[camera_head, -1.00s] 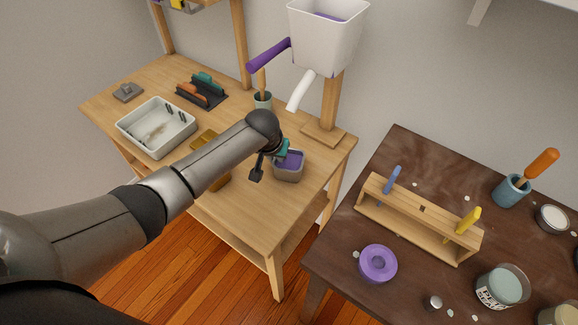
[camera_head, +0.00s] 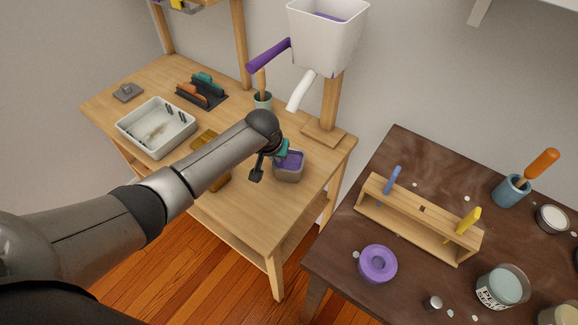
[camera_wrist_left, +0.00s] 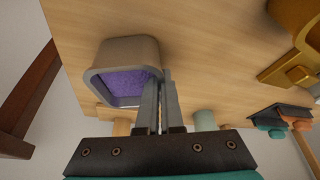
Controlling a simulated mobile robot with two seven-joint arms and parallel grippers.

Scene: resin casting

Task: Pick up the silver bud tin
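The silver bud tin (camera_head: 288,178) is a square grey tin with purple contents, upright on the light wooden table near its front right corner. It also shows in the left wrist view (camera_wrist_left: 128,48). My left gripper (camera_head: 279,161) is at the tin's left side, partly hidden by its own wrist. In the left wrist view, the two fingers (camera_wrist_left: 160,82) are close together at the tin's rim, one in front of the purple inside and one along the outside. They look shut on the tin's wall. My right gripper is not in view.
A white hopper (camera_head: 327,38) with a purple handle and white spout stands behind the tin. A white tray (camera_head: 125,136) and a gold container (camera_head: 218,184) are on the left. A dark table (camera_head: 335,262) with a wooden rack (camera_head: 420,232) stands to the right.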

